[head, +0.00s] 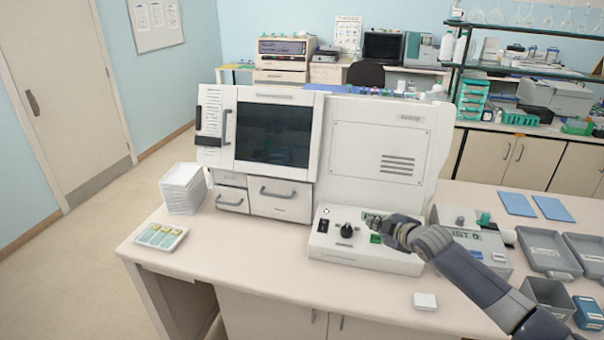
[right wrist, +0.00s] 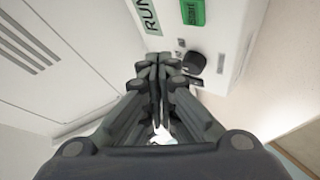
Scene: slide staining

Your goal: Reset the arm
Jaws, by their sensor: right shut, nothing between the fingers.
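My right gripper (head: 378,226) is over the control panel (head: 350,257) at the front of the white staining machine (head: 376,150). In the right wrist view its fingers (right wrist: 158,75) are closed together with nothing between them. Just beyond them are a green button (right wrist: 193,12), a black knob (right wrist: 194,62) and a display (right wrist: 146,14) reading "RUN". I cannot tell whether the fingertips touch the panel. In the head view the black knob (head: 346,230) stands left of the gripper, and the green button (head: 375,239) is right by the fingertips. My left gripper is not in view.
A slide tray (head: 160,237) and stacked white trays (head: 183,190) stand at the left of the bench. A small white block (head: 425,301) lies near the front edge. Grey trays (head: 548,252) and blue pads (head: 516,203) are at the right.

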